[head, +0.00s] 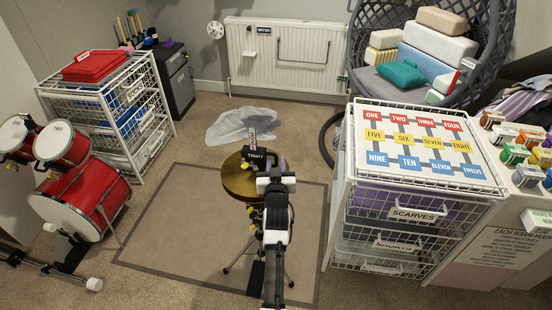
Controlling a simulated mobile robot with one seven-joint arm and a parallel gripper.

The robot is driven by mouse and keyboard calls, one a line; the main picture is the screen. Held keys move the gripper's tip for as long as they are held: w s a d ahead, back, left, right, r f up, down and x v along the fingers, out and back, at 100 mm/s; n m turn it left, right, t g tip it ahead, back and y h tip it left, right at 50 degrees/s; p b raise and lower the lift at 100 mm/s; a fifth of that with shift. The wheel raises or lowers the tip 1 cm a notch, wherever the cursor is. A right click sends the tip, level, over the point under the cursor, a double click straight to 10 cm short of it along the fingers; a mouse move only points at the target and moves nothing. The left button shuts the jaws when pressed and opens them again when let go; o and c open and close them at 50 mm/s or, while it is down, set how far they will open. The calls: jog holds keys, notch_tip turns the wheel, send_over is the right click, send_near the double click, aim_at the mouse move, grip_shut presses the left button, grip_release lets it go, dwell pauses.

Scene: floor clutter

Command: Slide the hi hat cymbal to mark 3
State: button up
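The hi hat cymbal (236,181) is a round gold disc on a stand with thin tripod legs, upright on the floor mat in the middle of the head view. My arm comes up from the bottom edge and covers the cymbal's right part and much of the stand. My gripper (275,170) is at the cymbal's right side in the picture; I cannot tell whether it touches. Its fingers are not clear. I see no mark labelled 3 on the floor; a board (420,141) bears number words, including THREE.
The floor mat (165,220) has clear room left of the stand. A crumpled translucent sheet (240,124) lies behind it. Red drums (90,190) and a white basket rack (150,125) stand left. A basket unit (405,215) under the board stands close on the right.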

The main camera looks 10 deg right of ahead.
jog(key=shift+w+d, duration=0.1)
jog(key=shift+w, duration=0.75)
grip_shut()
